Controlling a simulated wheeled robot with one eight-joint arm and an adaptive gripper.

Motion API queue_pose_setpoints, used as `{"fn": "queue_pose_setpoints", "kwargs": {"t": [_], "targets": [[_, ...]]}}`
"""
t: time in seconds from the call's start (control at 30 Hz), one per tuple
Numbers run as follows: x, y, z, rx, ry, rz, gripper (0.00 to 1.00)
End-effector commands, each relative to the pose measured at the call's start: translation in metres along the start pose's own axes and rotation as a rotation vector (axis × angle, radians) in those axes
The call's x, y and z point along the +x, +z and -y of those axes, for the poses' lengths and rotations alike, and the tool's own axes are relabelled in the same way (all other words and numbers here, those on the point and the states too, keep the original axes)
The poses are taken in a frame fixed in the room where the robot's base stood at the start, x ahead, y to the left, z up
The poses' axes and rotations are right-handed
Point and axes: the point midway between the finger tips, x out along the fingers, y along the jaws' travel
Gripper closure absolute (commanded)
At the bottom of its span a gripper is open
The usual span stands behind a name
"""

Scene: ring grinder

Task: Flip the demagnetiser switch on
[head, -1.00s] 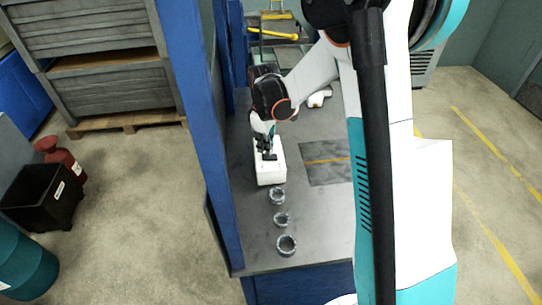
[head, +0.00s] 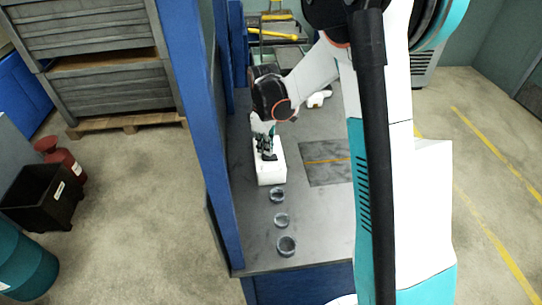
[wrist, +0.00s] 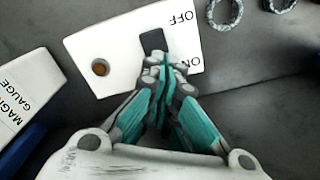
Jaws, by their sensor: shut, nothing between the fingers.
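The demagnetiser is a white box (head: 271,174) on the grey bench, with rings in a row in front of it. In the wrist view its top (wrist: 120,47) carries the words OFF and ON. A black switch (wrist: 153,41) sits between the labels, and a dull reddish-brown round lamp or button (wrist: 100,68) lies to its left. My gripper (wrist: 168,64) is shut and empty, its fingertips at the ON-side end of the switch and partly covering the ON label. I cannot tell whether they touch it. In the head view my gripper (head: 266,150) is over the box.
Several metal rings stand on the bench, including one nearest the front edge (head: 287,246). A white box marked as a gauge (wrist: 22,95) lies left in the wrist view. A blue post (head: 205,130) rises left of the bench. A dark mat (head: 328,170) lies to the right.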

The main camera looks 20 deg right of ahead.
Motion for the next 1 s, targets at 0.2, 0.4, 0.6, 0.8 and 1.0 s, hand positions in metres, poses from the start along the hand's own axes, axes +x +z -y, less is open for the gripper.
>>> {"fn": "queue_pose_setpoints", "kwargs": {"t": [0.2, 0.4, 0.6, 0.8, 1.0], "targets": [[0.003, 0.000, 0.000, 0.000, 0.000, 0.000, 1.00], [0.006, 0.000, 0.000, 0.000, 0.000, 0.000, 1.00], [0.008, 0.000, 0.000, 0.000, 0.000, 0.000, 1.00], [0.011, 0.000, 0.000, 0.000, 0.000, 0.000, 1.00], [0.014, 0.000, 0.000, 0.000, 0.000, 0.000, 1.00]]}}
